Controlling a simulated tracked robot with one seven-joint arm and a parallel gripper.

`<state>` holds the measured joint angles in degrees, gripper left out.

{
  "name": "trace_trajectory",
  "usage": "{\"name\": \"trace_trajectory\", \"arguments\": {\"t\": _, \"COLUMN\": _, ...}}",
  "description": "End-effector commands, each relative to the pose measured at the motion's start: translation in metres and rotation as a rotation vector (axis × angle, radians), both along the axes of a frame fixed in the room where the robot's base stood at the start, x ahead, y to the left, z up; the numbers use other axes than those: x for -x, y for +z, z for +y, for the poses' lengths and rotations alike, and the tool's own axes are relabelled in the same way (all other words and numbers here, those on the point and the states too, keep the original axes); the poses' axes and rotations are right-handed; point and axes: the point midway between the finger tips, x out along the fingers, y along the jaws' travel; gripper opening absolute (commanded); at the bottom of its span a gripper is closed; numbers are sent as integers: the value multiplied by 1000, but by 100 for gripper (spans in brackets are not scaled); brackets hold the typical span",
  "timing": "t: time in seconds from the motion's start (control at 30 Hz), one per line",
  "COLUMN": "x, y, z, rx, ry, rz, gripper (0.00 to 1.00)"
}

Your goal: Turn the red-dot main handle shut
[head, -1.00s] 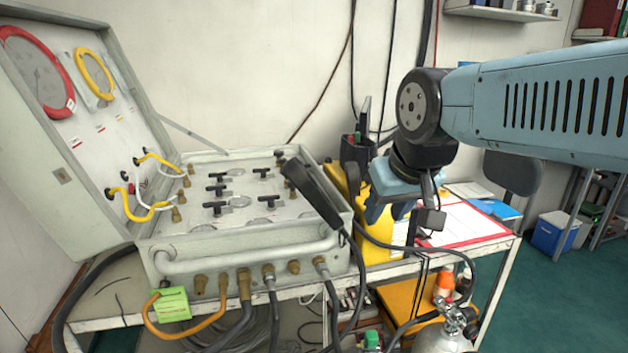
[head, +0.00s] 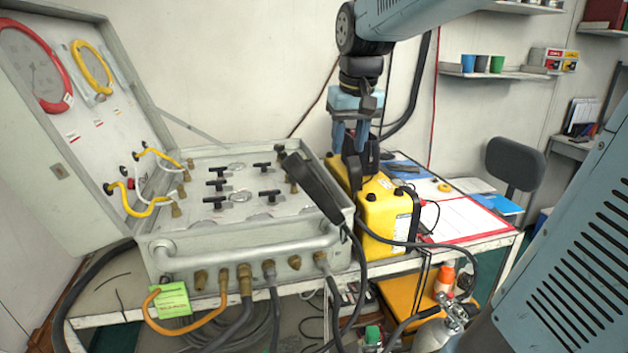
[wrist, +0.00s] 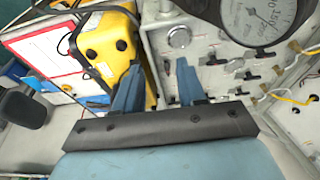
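The grey air panel box (head: 245,240) stands open on the bench at left. Several black T-shaped handles show on its face, such as a front right one (head: 269,195), a back right one (head: 262,165) and a front left one (head: 214,201). I cannot make out a red dot on any of them. Handles also show in the wrist view (wrist: 212,60). My gripper (head: 350,148) points down above the yellow case, right of the panel, touching no handle. In the wrist view its fingers (wrist: 158,68) are apart with nothing between them.
The yellow case (head: 385,215) stands close beside the panel. The raised lid (head: 75,140) with hoses is at left. Hoses hang in front. Above the panel face is free room.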

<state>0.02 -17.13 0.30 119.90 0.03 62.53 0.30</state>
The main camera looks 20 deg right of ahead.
Motion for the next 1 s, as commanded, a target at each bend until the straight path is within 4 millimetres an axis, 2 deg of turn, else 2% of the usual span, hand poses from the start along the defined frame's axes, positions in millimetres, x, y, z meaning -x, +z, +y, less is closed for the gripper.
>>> {"name": "trace_trajectory", "arguments": {"t": 0.03, "x": -15, "y": 0, "z": 0, "rx": 0, "ry": 0, "rz": 19, "gripper": 40}}
{"name": "trace_trajectory", "arguments": {"t": 0.3, "x": -81, "y": -3, "z": -1, "rx": 0, "ry": 0, "rz": 109, "gripper": 40}}
{"name": "trace_trajectory", "arguments": {"t": 0.6, "x": -151, "y": -21, "z": -1, "rx": 0, "ry": -1, "rz": 204, "gripper": 40}}
{"name": "trace_trajectory", "arguments": {"t": 0.8, "x": -180, "y": -32, "z": -2, "rx": 0, "ry": -1, "rz": 244, "gripper": 40}}
{"name": "trace_trajectory", "arguments": {"t": 1.0, "x": -188, "y": -39, "z": -2, "rx": 0, "ry": -1, "rz": 258, "gripper": 40}}
